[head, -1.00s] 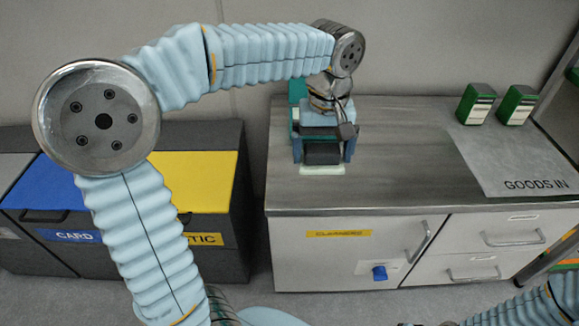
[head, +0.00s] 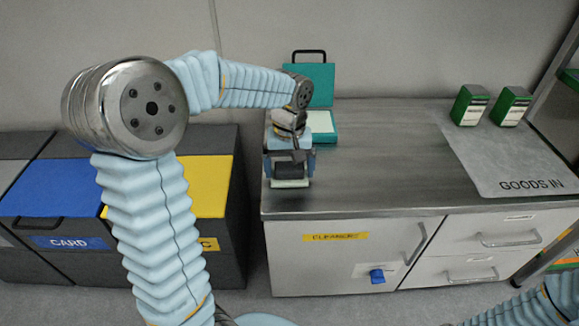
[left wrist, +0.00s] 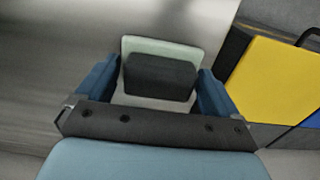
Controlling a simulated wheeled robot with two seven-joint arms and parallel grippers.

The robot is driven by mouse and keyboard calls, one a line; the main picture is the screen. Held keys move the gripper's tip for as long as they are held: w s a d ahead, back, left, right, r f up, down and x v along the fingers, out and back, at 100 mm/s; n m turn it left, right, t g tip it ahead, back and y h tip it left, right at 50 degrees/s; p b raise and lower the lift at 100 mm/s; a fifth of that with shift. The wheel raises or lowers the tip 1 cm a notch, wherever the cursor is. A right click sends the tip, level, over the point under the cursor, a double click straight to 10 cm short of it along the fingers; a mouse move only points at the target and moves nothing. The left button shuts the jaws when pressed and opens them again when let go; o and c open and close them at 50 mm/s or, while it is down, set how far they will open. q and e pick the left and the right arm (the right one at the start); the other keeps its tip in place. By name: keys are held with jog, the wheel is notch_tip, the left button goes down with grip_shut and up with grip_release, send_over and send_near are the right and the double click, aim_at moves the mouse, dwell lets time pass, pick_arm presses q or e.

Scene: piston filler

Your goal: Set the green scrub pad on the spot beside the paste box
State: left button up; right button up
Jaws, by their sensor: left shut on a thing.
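My left gripper (head: 289,170) is shut on the scrub pad, above the left part of the counter. The pad shows as a pale green slab (head: 290,184) with a dark block on it. In the left wrist view the pale green slab (left wrist: 165,48) and dark block sit between the two blue fingers of the left gripper (left wrist: 160,85). Whether the pad touches the counter, I cannot tell. An open teal case (head: 318,88) with a raised lid stands behind the gripper, partly hidden; I cannot tell whether it is the paste box. My right gripper is out of view.
The grey counter (head: 385,160) is clear right of the gripper. A GOODS IN mat (head: 500,160) lies at right, with two green-and-white boxes (head: 469,105) (head: 510,106) behind. Bins with blue (head: 55,180) and yellow (head: 215,180) lids stand left of the counter.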

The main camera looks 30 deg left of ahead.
aim_at(289, 166)
pick_arm(q)
jog(key=shift+f, duration=0.15)
jog(key=o, duration=0.6)
jog(key=shift+o, duration=0.2)
jog(key=shift+r, duration=0.4)
notch_tip(289, 166, up, 12)
jog(key=p, duration=0.1)
jog(key=shift+f, duration=0.2)
